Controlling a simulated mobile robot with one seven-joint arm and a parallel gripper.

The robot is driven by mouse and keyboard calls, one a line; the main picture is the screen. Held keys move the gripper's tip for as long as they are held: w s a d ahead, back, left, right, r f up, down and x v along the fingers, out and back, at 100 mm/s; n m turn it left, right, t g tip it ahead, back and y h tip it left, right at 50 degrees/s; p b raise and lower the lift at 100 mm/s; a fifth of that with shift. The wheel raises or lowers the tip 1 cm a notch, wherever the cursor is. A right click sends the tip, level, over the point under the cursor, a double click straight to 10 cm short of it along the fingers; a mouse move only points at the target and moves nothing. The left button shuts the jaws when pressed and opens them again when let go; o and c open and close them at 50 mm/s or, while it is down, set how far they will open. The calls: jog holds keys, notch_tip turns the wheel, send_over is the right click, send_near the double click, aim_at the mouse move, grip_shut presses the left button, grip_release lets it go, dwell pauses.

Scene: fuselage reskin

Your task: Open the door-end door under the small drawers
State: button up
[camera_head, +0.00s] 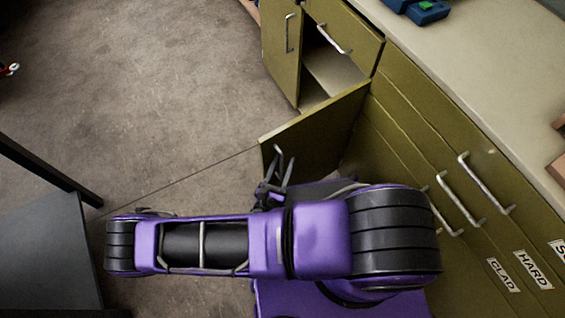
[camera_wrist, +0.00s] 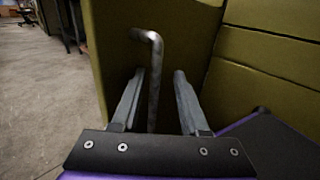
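An olive door (camera_head: 318,130) stands swung out from the cabinet, its free edge toward the floor. Its bar handle (camera_head: 279,155) is near that edge; the door (camera_wrist: 165,30) and handle (camera_wrist: 152,80) also show in the wrist view. My gripper (camera_head: 274,178) is at this handle. In the wrist view my gripper (camera_wrist: 158,78) has its fingers apart, with the handle between them and gaps on both sides. A second olive door (camera_head: 281,55) with its own handle also stands out, farther off. A drawer front (camera_head: 352,28) with a handle is above the opening (camera_head: 328,70) between the doors.
A pale countertop (camera_head: 455,45) runs along the right above olive drawers (camera_head: 425,150) with protruding handles and labels. Blue items (camera_head: 425,10) lie on it. A dark grey table (camera_head: 42,250) is at left. The floor (camera_head: 150,90) between is clear.

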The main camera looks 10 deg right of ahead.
jog(key=shift+a, duration=0.1)
jog(key=shift+s+a+f, duration=0.1)
jog(key=shift+s+a, duration=0.2)
jog(key=shift+s, duration=0.15)
jog(key=v, duration=1.6)
jog(key=shift+s, duration=0.25)
